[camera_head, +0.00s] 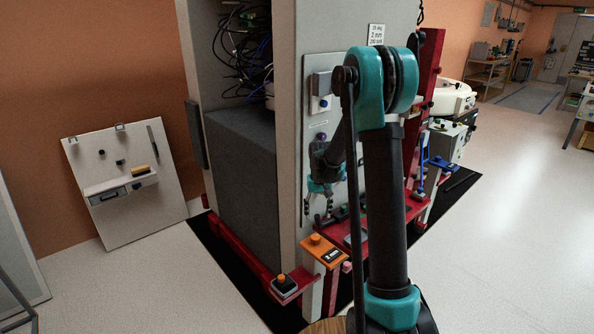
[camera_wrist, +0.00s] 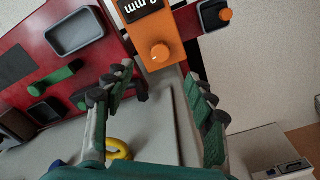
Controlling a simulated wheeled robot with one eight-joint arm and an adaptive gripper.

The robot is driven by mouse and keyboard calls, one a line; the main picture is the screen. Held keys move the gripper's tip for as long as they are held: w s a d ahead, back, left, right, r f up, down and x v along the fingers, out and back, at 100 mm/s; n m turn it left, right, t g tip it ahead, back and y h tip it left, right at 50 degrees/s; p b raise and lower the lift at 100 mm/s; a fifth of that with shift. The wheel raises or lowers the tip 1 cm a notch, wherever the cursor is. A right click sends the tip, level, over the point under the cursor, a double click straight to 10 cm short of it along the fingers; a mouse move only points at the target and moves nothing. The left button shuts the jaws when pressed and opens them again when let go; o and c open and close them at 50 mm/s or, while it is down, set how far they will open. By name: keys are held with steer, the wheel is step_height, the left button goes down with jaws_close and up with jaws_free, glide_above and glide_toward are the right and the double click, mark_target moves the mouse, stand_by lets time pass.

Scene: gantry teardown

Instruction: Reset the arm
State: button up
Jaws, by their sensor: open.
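My teal and black arm rises in the right half of the head view and bends down at its elbow. My gripper (camera_head: 318,206) hangs in front of the grey cabinet panel (camera_head: 345,125), pointing down above the red ledge. It is open and nothing shows between its fingers. In the wrist view my gripper (camera_wrist: 158,95) has its two green-padded fingers spread wide. An orange block with a round knob (camera_wrist: 156,38) lies beyond the fingertips; the orange block also shows in the head view (camera_head: 320,251). I cannot tell the gap between it and the fingers.
A red shelf (camera_wrist: 20,70) carries a grey tray (camera_wrist: 75,32) and a green handle (camera_wrist: 55,79). A yellow ring (camera_wrist: 119,149) shows near the left finger's base. A white board (camera_head: 125,205) leans on the orange wall. The floor (camera_head: 515,230) at right is clear.

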steer(key=s+d+r+t, duration=0.2)
steer(key=s, duration=1.2)
steer(key=s+d+r+t, duration=0.2)
steer(key=s, duration=1.3)
